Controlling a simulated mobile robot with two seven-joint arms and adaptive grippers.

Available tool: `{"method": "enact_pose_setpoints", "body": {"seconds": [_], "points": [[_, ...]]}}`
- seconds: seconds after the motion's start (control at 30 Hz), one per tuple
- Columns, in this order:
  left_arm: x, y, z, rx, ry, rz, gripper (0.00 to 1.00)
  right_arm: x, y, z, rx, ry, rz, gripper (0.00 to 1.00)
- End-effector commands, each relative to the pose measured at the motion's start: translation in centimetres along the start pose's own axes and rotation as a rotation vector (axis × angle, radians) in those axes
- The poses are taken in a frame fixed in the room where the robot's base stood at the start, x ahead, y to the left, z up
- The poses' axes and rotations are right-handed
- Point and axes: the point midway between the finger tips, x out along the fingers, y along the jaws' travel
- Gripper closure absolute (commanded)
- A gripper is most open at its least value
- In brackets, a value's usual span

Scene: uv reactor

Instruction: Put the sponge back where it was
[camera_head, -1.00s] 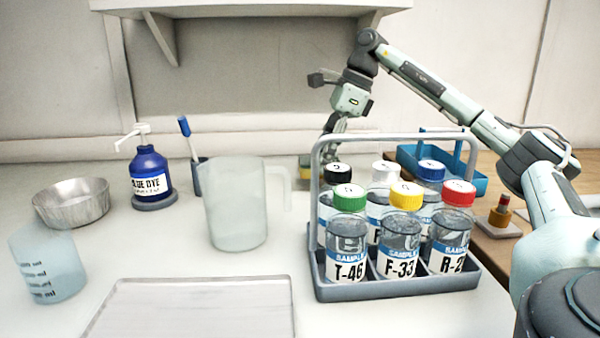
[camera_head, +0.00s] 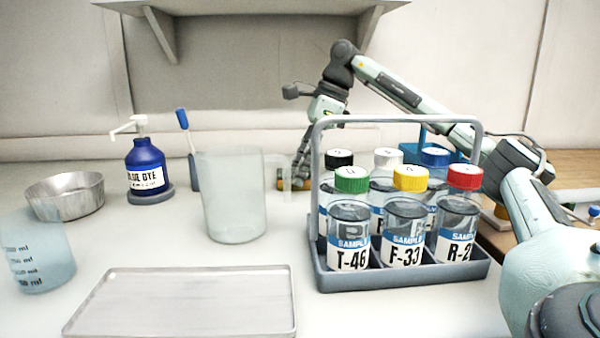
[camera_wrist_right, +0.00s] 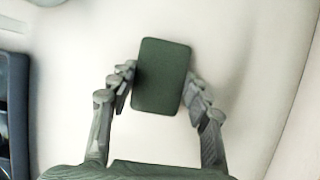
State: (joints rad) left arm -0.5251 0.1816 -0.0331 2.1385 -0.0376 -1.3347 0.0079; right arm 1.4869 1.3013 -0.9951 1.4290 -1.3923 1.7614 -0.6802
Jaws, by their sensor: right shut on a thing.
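The sponge shows its dark green face in the right wrist view (camera_wrist_right: 162,76). My right gripper (camera_wrist_right: 163,82) is shut on it, with one finger on each side. In the head view, my right gripper (camera_head: 301,172) points down behind the clear pitcher's handle and the bottle rack. A small yellowish part of the sponge (camera_head: 283,183) shows there near the counter. I cannot tell whether it touches the counter. My left gripper is not in view.
The pitcher (camera_head: 232,205) and bottle rack (camera_head: 400,280) with several capped bottles stand in front of the right gripper. A blue dye bottle (camera_head: 146,168), metal bowl (camera_head: 65,196), beaker (camera_head: 38,255) and tray (camera_head: 185,302) are left. The back counter around the sponge looks clear.

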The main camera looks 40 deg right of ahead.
Motion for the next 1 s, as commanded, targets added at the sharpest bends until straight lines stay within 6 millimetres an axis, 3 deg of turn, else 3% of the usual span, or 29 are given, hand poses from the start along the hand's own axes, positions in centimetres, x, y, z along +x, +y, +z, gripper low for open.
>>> {"method": "enact_pose_setpoints", "body": {"seconds": [0.27,0.3,0.43,0.77,0.87,1.0], "points": [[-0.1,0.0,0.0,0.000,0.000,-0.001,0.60,0.2,0.0,-0.1,0.000,0.000,0.000,0.75],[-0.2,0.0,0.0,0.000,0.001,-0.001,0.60,0.1,0.0,-0.1,0.000,0.000,0.000,0.48],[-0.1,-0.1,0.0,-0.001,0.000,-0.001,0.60,0.1,0.0,-0.1,0.000,0.000,0.000,0.32],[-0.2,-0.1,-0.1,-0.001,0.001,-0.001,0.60,-0.1,0.0,0.0,0.000,-0.001,0.000,0.31],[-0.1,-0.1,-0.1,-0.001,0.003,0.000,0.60,-0.8,0.0,0.1,0.000,-0.001,-0.001,0.31],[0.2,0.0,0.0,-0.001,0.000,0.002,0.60,-3.3,0.0,0.2,0.000,-0.004,-0.003,0.31]]}}
